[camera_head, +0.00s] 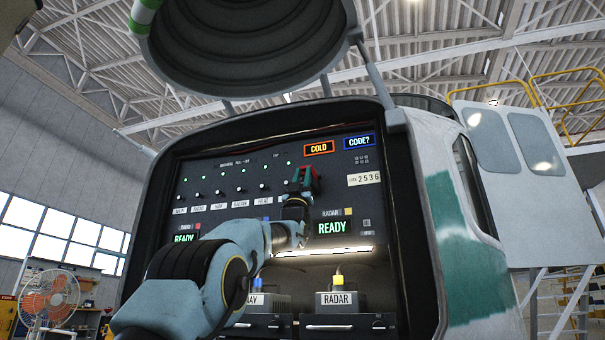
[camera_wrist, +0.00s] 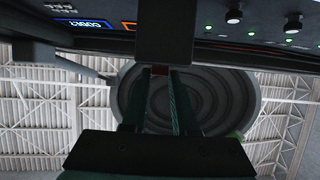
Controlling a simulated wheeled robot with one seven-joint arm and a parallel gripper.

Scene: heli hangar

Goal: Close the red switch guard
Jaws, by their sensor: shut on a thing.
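The red switch guard (camera_head: 315,176) is on the upper right part of the dark panel, below the orange COLD display. My gripper (camera_head: 303,180) is at the panel there, and its fingers cover part of the guard. A dark block hides most of the guard there. I cannot tell the guard's exact angle, and the switch under it is hidden.
The panel (camera_head: 225,165) carries a row of small knobs left of my gripper and a lit READY display (camera_head: 332,228) below it. A RADAR unit (camera_head: 337,300) sits on the lower shelf. A large ribbed round cover (camera_head: 250,45) overhangs the top.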

